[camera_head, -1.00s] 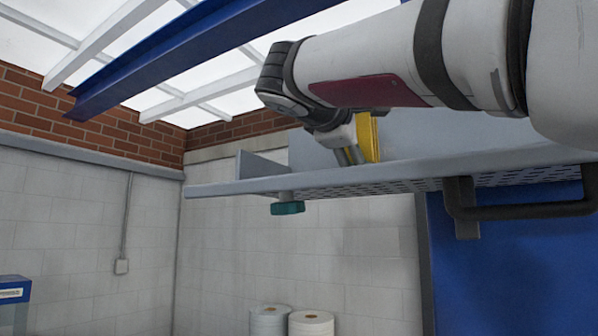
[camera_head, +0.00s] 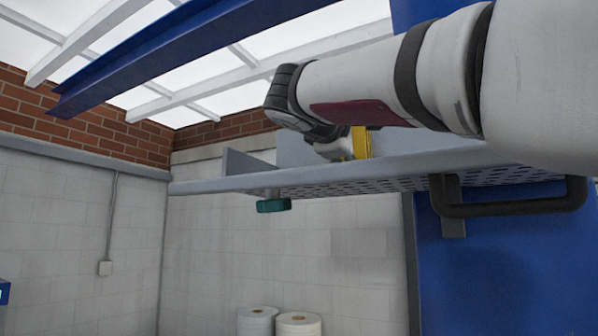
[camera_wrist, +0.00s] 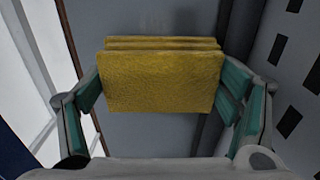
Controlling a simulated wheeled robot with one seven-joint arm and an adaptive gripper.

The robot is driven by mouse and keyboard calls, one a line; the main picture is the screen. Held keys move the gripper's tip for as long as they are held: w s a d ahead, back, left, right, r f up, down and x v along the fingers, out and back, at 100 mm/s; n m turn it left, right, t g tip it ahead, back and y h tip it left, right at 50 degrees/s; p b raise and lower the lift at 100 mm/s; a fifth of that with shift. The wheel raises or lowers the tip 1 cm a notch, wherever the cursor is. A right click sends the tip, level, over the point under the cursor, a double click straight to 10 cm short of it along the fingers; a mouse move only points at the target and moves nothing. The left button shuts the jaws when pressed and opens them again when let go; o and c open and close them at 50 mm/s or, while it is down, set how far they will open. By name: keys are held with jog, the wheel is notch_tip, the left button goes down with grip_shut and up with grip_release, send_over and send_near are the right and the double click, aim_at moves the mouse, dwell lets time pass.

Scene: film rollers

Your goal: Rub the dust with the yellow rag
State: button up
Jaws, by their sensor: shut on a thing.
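The yellow rag (camera_wrist: 160,82) is a folded pad held between the teal fingers of my gripper (camera_wrist: 162,92) in the wrist view. In the head view a strip of the rag (camera_head: 361,143) shows below my wrist, just above the grey shelf (camera_head: 230,184). My gripper (camera_head: 340,150) is largely hidden there behind the arm and the shelf edge. I cannot tell whether the rag touches the shelf. No dust is distinguishable in either view.
White rolls (camera_head: 298,324) stand lower down.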

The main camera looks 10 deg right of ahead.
aim_at(378, 152)
jog(key=shift+x, duration=1)
dwell(0.3)
jog(key=shift+s+d, duration=0.1)
jog(key=shift+s+d, duration=1.15)
jog(key=shift+d, duration=0.35)
jog(key=shift+w, duration=0.1)
jog(key=shift+w+a+f, duration=0.1)
jog(key=shift+w+a, duration=1.2)
jog(key=shift+a, duration=0.25)
jog(key=shift+v, duration=3)
